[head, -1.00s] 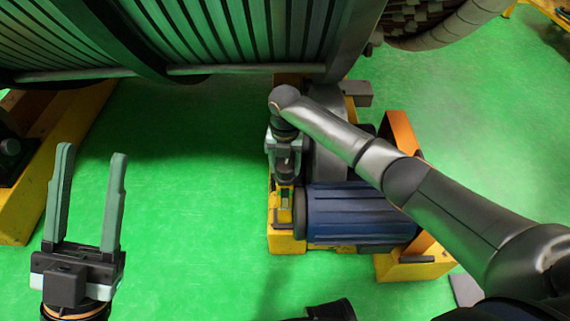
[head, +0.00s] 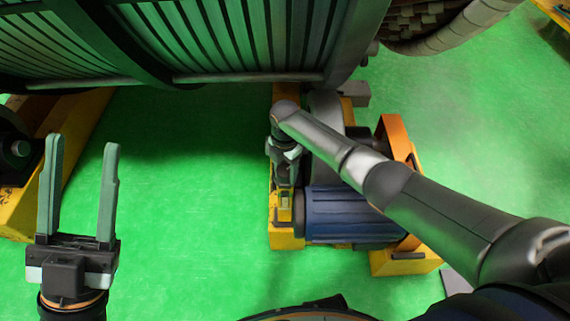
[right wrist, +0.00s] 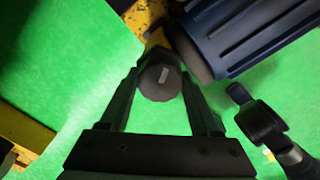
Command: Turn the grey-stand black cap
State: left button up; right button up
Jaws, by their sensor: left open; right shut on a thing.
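A round black cap (right wrist: 161,84) with a small pale mark sits between the two fingers of my right gripper (right wrist: 160,76) in the right wrist view. The fingers press on it from both sides. In the head view my right gripper (head: 284,172) points down beside the blue motor, and the cap is hidden beneath it. I cannot make out a grey stand under the cap. My left gripper (head: 81,145) is open and empty over the green floor, far left of the cap.
The blue ribbed motor (head: 350,212) on its yellow base (head: 405,262) stands right of my right gripper. A large ribbed green drum (head: 230,40) hangs across the top. A yellow beam (head: 75,140) lies at far left. Green floor (head: 190,200) is clear between my grippers.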

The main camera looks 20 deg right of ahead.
jog(key=shift+r+m, duration=0.15)
jog(key=shift+m, duration=0.35)
jog(key=shift+m+p, duration=0.4)
jog(key=m+p, duration=0.1)
jog(key=m, duration=0.3)
jog(key=shift+m, duration=0.3)
pick_arm(q)
jog(key=w+a+f+n+g+y, duration=0.1)
jog(key=w+f+n+g+y, duration=0.1)
jog(key=w+f+n+y, duration=0.4)
jog(key=shift+w+a+f+y+p, duration=0.3)
jog(key=shift+f+y, duration=0.8)
jog(key=shift+f, duration=1.2)
pick_arm(e)
jog(key=shift+m, duration=0.8)
pick_arm(q)
jog(key=shift+d, duration=0.1)
pick_arm(e)
jog(key=o, duration=1.4)
pick_arm(q)
jog(key=shift+n, duration=0.3)
